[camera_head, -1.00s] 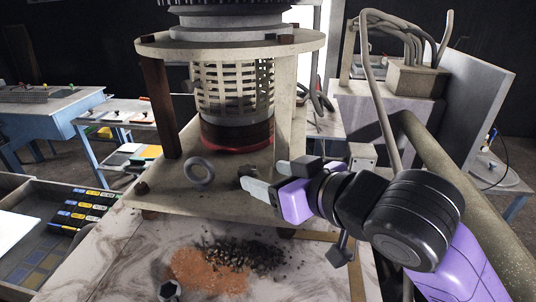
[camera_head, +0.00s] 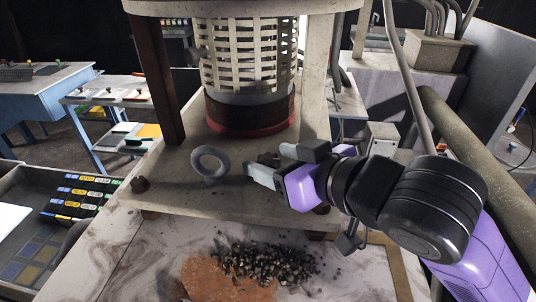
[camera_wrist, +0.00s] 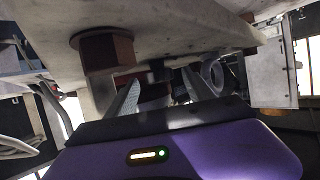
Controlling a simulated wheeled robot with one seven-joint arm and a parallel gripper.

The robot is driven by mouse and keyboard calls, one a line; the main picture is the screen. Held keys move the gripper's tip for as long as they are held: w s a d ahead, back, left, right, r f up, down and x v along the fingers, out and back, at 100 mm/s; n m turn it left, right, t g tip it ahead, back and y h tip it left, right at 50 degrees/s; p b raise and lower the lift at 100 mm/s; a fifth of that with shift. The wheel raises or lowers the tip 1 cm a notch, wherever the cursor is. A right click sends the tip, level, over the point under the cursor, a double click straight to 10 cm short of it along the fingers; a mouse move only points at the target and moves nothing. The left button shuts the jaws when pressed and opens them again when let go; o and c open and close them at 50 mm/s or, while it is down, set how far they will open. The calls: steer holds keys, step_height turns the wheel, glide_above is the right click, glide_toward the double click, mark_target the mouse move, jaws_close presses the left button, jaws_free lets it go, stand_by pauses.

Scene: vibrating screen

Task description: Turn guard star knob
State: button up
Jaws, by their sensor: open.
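A small dark knob (camera_head: 268,159), which looks like the star knob, sits on the front of the pale machine plate below the slotted guard (camera_head: 248,55). My gripper (camera_head: 270,162) comes from the right with its two grey fingers apart, one on the near side and one on the far side of the knob. In the wrist view, the open fingers (camera_wrist: 160,90) point at a dark shape between them, partly hidden. I cannot tell whether either finger touches the knob. A grey ring (camera_head: 196,163) stands on the plate left of the fingers.
A pile of dark gravel (camera_head: 265,262) and reddish grit lies on the marbled surface below. Pale posts and a brown post (camera_head: 157,85) flank the guard. A thick pipe (camera_head: 470,150) runs behind my arm on the right. A drawer (camera_head: 75,200) stands at left.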

jaws_close()
steer(key=shift+w+d+n+y+b, duration=0.1)
steer(key=shift+n+y+b, duration=0.2)
steer(key=shift+y, duration=0.1)
steer(key=shift+w+d+f+n+g+y+b, duration=0.1)
steer(key=shift+f+n+g+y+b, duration=0.05)
steer(key=shift+n+g+y+b, duration=0.65)
steer(key=shift+w+n+g+y+b, duration=0.1)
steer(key=shift+n+g+y+b, duration=1)
steer(key=shift+n+g, duration=0.7)
steer(key=shift+d, duration=0.1)
jaws_free()
